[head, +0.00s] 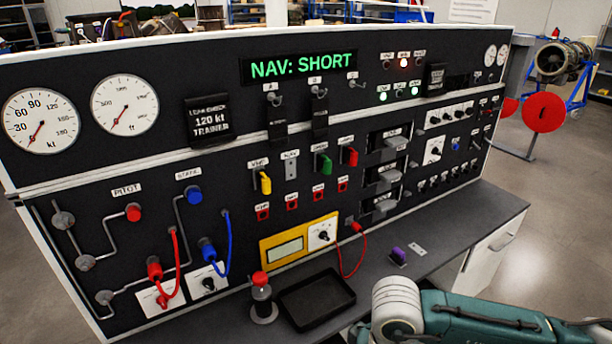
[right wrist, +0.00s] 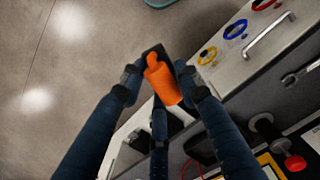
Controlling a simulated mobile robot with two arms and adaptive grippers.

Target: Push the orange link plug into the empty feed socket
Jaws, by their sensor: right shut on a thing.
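The orange link plug (right wrist: 165,85) is between the fingers of my right gripper (right wrist: 160,78) in the right wrist view, above the floor beside the bench. My right gripper is shut on it. In the head view only my right arm shows at the bottom right; its gripper and the plug are out of that view. The feed row on the black panel has a yellow, a green and a red plug. The socket under the NAV label (head: 291,167) is a bare grey plate with no plug, between yellow and green. My left gripper is not in view.
A black tray (head: 316,299), a red-topped post (head: 262,300), a purple plug (head: 398,256) and a yellow meter (head: 285,249) with a red lead are on or at the worktop (head: 466,228). The green display (head: 301,66) reads NAV: SHORT. Red and blue hoses loop at the panel's left.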

